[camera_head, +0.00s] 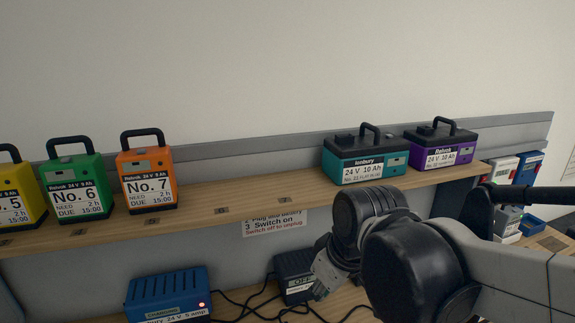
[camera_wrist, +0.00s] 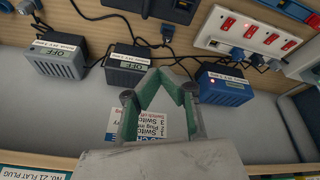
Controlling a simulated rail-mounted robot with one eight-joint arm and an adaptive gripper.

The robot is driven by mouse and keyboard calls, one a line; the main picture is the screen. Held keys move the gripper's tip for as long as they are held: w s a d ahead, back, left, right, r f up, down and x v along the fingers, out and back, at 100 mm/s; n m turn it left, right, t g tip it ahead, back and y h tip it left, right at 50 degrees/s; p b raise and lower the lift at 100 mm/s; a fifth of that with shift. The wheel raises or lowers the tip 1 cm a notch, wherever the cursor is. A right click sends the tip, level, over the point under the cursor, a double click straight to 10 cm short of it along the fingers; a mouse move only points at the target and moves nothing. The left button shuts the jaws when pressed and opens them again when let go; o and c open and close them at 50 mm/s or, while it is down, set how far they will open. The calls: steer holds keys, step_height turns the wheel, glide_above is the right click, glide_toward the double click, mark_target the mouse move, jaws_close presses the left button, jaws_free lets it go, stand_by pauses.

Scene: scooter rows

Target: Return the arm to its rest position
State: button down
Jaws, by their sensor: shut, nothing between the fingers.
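My gripper (camera_wrist: 163,74) is shut and empty in the wrist view, its green-padded fingers meeting at the tips. In the wrist view it points toward the chargers, with a black charger (camera_wrist: 127,68) to its left and a blue charger (camera_wrist: 225,88) to its right. In the head view my arm (camera_head: 415,265) reaches in from the right, bent in front of the shelf. Its wrist end (camera_head: 328,275) hangs below the shelf edge beside the black charger (camera_head: 294,276); the fingertips are not clear there.
The shelf (camera_head: 245,207) bears batteries: yellow (camera_head: 20,200), green (camera_head: 75,188), orange (camera_head: 147,180), teal (camera_head: 365,158) and purple (camera_head: 440,147). Below stands the blue charger (camera_head: 168,295), red light lit, among loose cables. A grey charger (camera_wrist: 56,60) and switch strip (camera_wrist: 250,38) show upside down.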

steer(key=s+d+m+t+h, duration=0.1)
steer(key=s+d+m, duration=0.2)
steer(key=d, duration=0.3)
steer(key=s+d+m+t+h, duration=0.1)
steer(key=s+d+m+t, duration=0.1)
steer(key=d+m, duration=0.3)
steer(key=shift+s+d+r, duration=0.35)
steer(key=shift+s+d, duration=0.4)
steer(key=shift+d, duration=0.45)
